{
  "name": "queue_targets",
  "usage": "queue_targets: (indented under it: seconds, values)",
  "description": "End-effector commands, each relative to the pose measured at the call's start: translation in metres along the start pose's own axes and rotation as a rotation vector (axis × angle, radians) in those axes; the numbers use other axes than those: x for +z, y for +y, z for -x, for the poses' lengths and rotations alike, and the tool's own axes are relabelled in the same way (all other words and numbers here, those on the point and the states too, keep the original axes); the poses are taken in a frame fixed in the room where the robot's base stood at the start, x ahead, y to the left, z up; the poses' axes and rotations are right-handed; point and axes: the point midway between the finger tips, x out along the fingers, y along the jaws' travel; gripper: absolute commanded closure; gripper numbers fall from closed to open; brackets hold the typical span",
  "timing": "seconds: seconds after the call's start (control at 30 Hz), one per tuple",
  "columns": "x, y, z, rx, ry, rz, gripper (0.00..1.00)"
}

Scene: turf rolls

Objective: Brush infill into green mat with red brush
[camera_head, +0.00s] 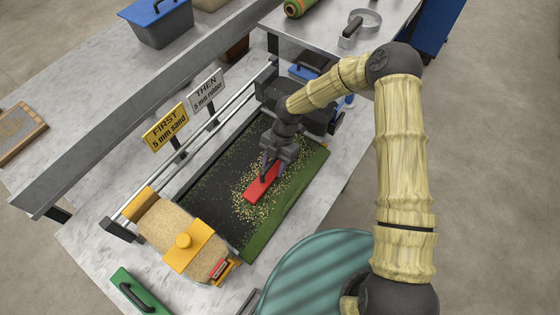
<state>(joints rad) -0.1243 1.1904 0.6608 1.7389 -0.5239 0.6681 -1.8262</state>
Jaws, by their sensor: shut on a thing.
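The red brush (258,189) lies flat-side down on the mat, near its middle. My gripper (268,168) is shut on the brush from above. The green mat (262,240) lies on the table inside a rail frame; its right and lower edges show bare green, while its left part is covered in dark infill. Pale sandy grains of infill (243,211) are scattered around the brush. The brush's bristles are hidden under its block, and my gripper covers its upper end.
A sand-filled yellow spreader (183,241) stands at the mat's lower left end. A dark box unit stands at the far end. Signs reading "FIRST 5 mm sand" (166,128) and "THEN 5 mm rubber" (207,91) stand along the left.

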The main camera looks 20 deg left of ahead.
Motion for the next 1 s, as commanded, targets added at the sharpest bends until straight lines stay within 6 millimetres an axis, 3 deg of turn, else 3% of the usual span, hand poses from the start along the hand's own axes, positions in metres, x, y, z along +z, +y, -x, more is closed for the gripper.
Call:
queue_targets:
  seconds: [1.0]
  values:
    - [-0.069, 0.035, -0.029, 0.0, 0.0, 0.003, 0.83]
